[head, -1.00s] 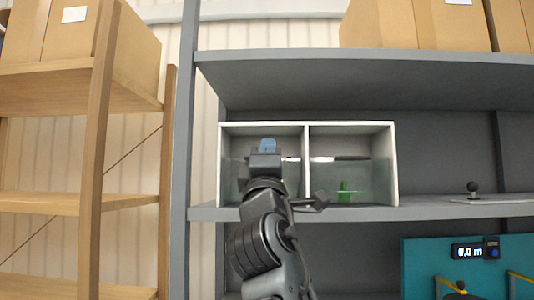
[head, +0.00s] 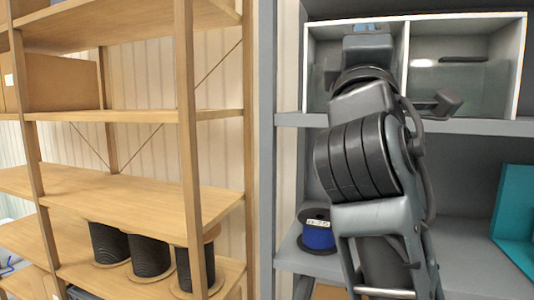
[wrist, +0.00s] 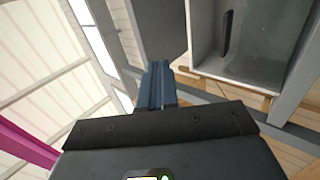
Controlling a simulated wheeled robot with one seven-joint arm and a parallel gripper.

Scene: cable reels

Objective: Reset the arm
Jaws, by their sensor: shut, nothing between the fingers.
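My arm rises in the right half of the head view, in front of a grey shelf (head: 450,126). My gripper (head: 367,27) is at the top of the arm, in front of the left compartment of a white-edged two-compartment box (head: 404,60). In the wrist view my gripper's blue fingers (wrist: 156,78) are together with nothing between them. The arm hides part of the box's left compartment and divider.
A blue cable reel (head: 318,234) sits on a lower grey shelf, left of my arm. A wooden rack (head: 188,130) on the left holds several black reels (head: 150,256). A teal panel (head: 516,215) is at the right edge.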

